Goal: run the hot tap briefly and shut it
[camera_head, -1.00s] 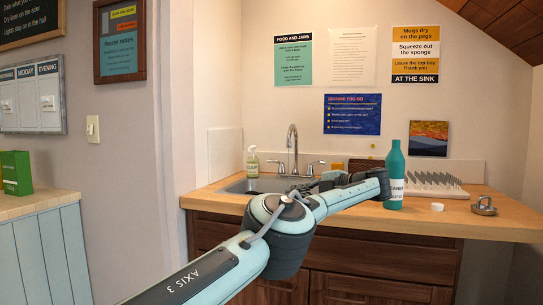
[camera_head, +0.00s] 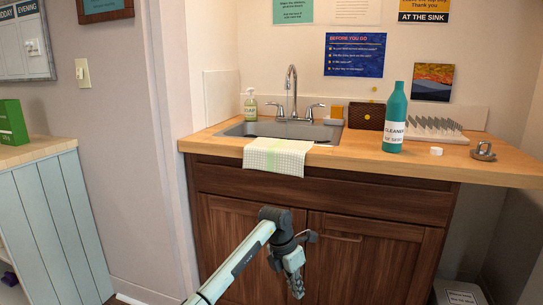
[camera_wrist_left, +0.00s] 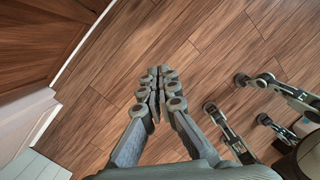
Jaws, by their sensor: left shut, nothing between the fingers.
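The tap (camera_head: 292,88) stands behind the steel sink (camera_head: 255,129), with a left lever handle (camera_head: 273,109) and a right lever handle (camera_head: 313,109). No hot or cold marking is readable on the handles. No water stream is visible at the spout. My left gripper (camera_head: 297,290) hangs low in front of the cabinet doors, well below the counter and apart from the tap. In the left wrist view its fingers (camera_wrist_left: 159,88) are together and empty, above the wooden floor. My right gripper is not identifiable in these views.
A checked cloth (camera_head: 277,156) hangs over the counter's front edge (camera_head: 370,162). A soap bottle (camera_head: 250,107), brown box (camera_head: 366,116), teal cleaner bottle (camera_head: 394,118), white cap (camera_head: 436,151) and drying rack (camera_head: 433,129) stand around the sink. A bin (camera_head: 460,294) is at the lower right.

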